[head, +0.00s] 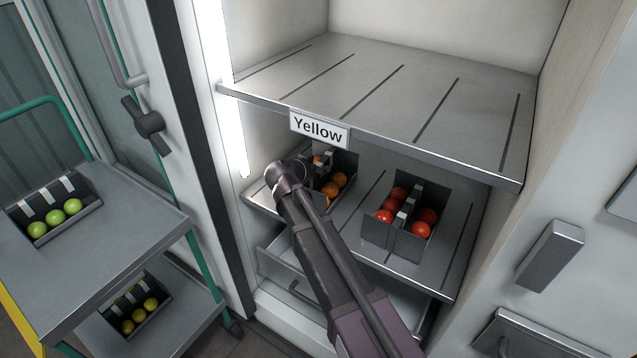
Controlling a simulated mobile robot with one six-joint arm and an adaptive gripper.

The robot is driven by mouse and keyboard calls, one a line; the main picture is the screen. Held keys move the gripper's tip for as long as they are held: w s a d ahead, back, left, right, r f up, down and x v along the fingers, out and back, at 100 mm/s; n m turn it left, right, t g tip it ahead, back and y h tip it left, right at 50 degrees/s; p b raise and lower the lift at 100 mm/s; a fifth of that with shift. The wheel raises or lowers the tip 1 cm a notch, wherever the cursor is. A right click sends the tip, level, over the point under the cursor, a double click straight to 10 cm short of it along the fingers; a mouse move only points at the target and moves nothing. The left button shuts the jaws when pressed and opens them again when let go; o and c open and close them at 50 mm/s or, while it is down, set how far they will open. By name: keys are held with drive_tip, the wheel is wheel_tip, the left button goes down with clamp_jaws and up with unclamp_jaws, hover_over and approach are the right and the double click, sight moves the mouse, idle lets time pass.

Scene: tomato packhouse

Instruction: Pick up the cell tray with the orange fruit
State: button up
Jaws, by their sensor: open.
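The cell tray with the orange fruit (346,162) sits on the lower shelf, left side, below the shelf labelled "Yellow". Several orange fruits (334,189) show in it; my arm hides its left and front parts. My gripper (322,172) is open and reaches in at the tray from the left, close to its middle. The fingers are small and partly hidden behind my wrist, so I cannot tell whether they touch the tray.
A tray of red tomatoes (381,237) stands to the right on the same shelf. The upper shelf (385,85) is empty and overhangs the gripper.

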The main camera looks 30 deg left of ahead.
idle(0.3)
clamp_jaws()
drive_tip(key=shift+r, duration=0.2)
wheel_tip(320, 180, up, 4)
drive_tip(key=p, duration=0.4)
drive_tip(key=shift+f, duration=0.15)
drive_tip(key=s+d+p, duration=0.1)
drive_tip(key=s+d, duration=0.2)
drive_tip(key=s, duration=1.2)
drive_tip(key=shift+s+d+r, duration=0.25)
drive_tip(key=shift+d+r, duration=0.1)
drive_tip(key=shift+r, duration=0.1)
